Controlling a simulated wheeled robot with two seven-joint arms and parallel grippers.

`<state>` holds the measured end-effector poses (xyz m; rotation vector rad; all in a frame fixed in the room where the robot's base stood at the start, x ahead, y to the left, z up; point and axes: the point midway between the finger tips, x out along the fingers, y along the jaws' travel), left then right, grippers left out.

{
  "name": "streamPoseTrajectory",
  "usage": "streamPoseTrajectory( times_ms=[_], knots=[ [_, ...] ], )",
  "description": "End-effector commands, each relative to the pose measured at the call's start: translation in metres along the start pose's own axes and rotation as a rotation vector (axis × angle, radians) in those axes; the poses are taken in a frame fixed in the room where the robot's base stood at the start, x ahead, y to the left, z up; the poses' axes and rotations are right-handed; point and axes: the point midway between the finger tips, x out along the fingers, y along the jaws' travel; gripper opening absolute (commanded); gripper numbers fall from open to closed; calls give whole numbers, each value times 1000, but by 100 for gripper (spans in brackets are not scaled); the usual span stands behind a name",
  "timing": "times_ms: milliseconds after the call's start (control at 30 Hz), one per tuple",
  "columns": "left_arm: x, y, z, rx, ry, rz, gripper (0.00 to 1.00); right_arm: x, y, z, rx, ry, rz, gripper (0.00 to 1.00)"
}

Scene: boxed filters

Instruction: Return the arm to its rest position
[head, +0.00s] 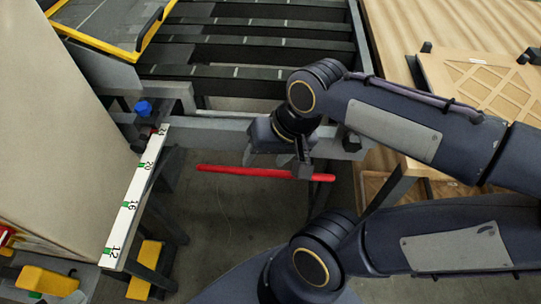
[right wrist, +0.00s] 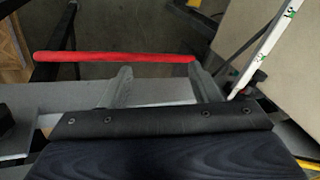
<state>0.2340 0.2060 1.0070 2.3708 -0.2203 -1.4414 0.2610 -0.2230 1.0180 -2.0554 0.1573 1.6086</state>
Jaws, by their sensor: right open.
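My right arm comes in from the right of the head view and folds back over the scene. Its gripper (head: 299,166) hangs over the gap in front of the grey slatted frame, near the right end of a red bar (head: 262,172). In the right wrist view the two fingers of the gripper (right wrist: 162,86) stand well apart with nothing between them. The red bar (right wrist: 115,57) lies beyond the fingertips there; I cannot tell how far below it is. My left gripper is not in view.
A white ruler strip (head: 135,195) edges a beige panel (head: 60,150) at left. Grey slats (head: 245,75) cross the back. A wooden table (head: 430,20) at right bears a lattice-faced filter (head: 495,82). Dark open floor (head: 235,215) shows below the red bar.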

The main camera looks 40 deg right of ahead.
Motion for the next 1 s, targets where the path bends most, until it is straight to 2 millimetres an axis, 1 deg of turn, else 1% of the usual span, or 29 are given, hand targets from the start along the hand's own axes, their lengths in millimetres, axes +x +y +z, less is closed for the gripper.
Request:
streamPoseTrajectory(
  times_ms=[400,467,600,700,800,1000],
  knots=[
    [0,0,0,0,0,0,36,0,0,1,-6,3,-4,56],
    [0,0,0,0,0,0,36,0,1,5,-37,17,-25,56],
    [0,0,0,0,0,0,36,2,2,22,-184,88,-109,56],
    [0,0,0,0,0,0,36,5,1,30,-273,139,-148,56],
    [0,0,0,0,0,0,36,6,0,33,-317,164,-163,56],
    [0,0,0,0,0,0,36,6,0,33,-321,163,-164,56]
  ],
)
